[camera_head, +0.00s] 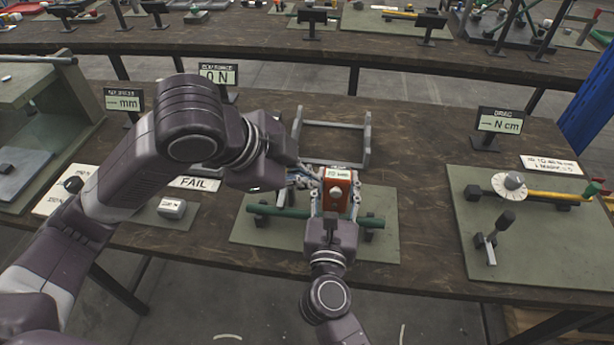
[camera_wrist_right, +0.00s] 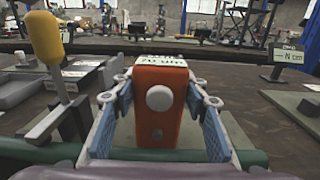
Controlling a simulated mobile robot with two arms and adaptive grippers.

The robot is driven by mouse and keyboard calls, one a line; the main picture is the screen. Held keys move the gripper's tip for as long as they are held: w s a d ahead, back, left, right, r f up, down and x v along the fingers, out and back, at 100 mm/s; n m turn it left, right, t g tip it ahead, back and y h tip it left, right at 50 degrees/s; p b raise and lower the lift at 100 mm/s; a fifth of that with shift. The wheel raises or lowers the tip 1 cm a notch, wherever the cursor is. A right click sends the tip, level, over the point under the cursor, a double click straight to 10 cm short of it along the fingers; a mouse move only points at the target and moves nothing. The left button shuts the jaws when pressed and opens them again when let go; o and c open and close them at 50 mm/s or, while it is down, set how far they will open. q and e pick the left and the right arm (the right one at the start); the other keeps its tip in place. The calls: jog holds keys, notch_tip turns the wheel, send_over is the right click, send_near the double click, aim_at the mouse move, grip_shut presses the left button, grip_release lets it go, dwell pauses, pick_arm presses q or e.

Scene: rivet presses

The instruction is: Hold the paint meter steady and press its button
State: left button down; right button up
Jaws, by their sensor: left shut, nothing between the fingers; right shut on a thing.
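The orange paint meter (camera_head: 337,183) stands upright over the green bar (camera_head: 283,212) at the middle of the table. It has a small pale display on top and a round whitish button (camera_wrist_right: 159,98) on its face; a smaller dark mark sits below the button. My right gripper (camera_head: 336,200) is shut on the meter, one finger on each side, as the right wrist view also shows. My left gripper (camera_head: 308,179) is shut and empty, close to the left side of the meter in the head view; whether it touches is not clear.
A grey frame (camera_head: 369,142) stands behind the meter. A green mat (camera_head: 545,245) with a dial and yellow-green rod lies right. A FAIL sign (camera_head: 195,183) and grey block (camera_head: 172,207) are left. A yellow-topped post (camera_wrist_right: 46,38) rises left in the wrist view.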

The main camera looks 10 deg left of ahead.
jog(key=o, duration=1.3)
